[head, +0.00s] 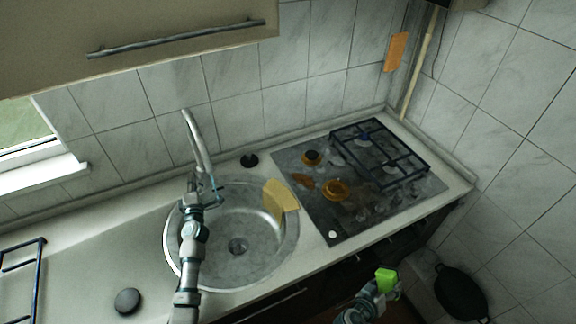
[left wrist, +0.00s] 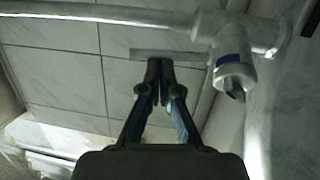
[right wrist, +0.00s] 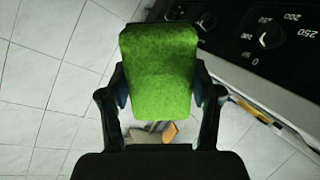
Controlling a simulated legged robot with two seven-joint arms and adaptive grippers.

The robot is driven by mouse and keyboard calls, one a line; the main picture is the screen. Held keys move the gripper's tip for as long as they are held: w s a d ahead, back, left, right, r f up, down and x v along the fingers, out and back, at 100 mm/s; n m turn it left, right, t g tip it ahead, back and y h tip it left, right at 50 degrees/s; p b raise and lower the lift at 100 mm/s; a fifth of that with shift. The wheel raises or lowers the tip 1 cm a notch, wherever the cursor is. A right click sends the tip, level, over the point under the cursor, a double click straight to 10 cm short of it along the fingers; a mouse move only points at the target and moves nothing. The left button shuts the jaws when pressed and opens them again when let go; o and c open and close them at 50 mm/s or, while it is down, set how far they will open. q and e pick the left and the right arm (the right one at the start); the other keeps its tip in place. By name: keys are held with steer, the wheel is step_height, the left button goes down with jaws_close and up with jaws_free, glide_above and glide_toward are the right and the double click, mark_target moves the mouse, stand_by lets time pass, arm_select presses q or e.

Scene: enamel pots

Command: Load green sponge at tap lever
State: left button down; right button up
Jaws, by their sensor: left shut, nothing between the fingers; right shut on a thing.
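The green sponge (head: 387,279) is held in my right gripper (head: 378,287), in front of the counter's front edge. In the right wrist view the sponge (right wrist: 158,68) stands up between the two fingers. The tap (head: 197,145) rises behind the round sink (head: 237,270). My left gripper (head: 206,190) is shut and empty, over the sink by the tap. In the left wrist view its closed fingertips (left wrist: 160,66) are just below a flat grey bar, which looks like the tap lever (left wrist: 150,53), beside the tap body (left wrist: 233,68). I cannot tell if they touch.
A yellow cloth (head: 280,196) lies over the sink's right rim. The hob (head: 370,205) with a dark grate (head: 378,150) is to the right. A dark round disc (head: 127,300) lies on the left counter, and a black pan (head: 461,290) is at lower right.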

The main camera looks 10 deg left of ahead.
arm_select(q)
steer(key=shift+d+r, duration=0.2)
steer(key=shift+d, duration=0.1)
arm_select(e)
steer(key=shift+d, duration=0.3)
